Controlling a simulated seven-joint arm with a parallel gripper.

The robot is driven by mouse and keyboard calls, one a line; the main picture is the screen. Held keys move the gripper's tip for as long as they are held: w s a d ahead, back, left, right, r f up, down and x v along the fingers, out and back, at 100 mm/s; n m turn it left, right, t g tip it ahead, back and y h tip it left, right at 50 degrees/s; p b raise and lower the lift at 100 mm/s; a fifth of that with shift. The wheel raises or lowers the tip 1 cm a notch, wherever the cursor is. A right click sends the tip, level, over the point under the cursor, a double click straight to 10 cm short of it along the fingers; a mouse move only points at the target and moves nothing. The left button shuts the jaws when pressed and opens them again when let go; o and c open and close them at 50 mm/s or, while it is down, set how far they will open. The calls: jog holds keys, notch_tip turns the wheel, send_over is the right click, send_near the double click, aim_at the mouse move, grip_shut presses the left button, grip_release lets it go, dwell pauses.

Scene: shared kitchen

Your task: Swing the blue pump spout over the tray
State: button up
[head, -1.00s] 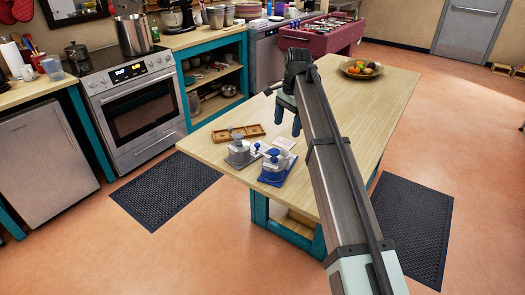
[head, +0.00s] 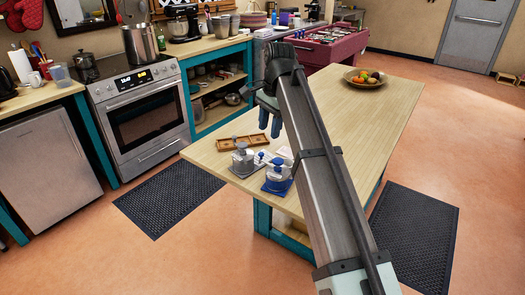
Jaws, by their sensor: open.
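In the head view, a blue pump (head: 277,178) with a white and grey body stands on a blue base near the front left corner of the wooden table. Its spout is too small to make out clearly. A grey pump (head: 242,160) stands on a grey base just left of it. A brown compartmented tray (head: 241,142) lies flat behind the pumps. My gripper (head: 269,124) hangs open and empty above the table, behind and above the blue pump, to the right of the tray. It touches none of them.
A small white cup-like item (head: 261,157) stands between the pumps, and a pale flat card (head: 285,152) lies partly behind my arm. A fruit bowl (head: 364,77) sits at the table's far end. The table top between is clear.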

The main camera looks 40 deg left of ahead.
aim_at(261, 153)
jog(key=s+d+r+n+t+y, duration=0.2)
jog(key=s+n, duration=0.2)
jog(key=n, duration=0.3)
jog(key=w+a+f+n, duration=0.1)
jog(key=f+n, duration=0.1)
jog(key=f, duration=0.2)
jog(key=w+a+f+n, duration=0.2)
jog(key=f, duration=0.2)
jog(key=w+a+f+n+t, duration=0.1)
jog(key=a+f+n, duration=0.1)
jog(key=f, duration=0.2)
jog(key=shift+w+a+f+n+y, duration=0.1)
jog(key=shift+w+f+n+y, duration=0.1)
jog(key=shift+w+n+y, duration=0.15)
dwell(0.3)
grip_shut()
dwell(0.3)
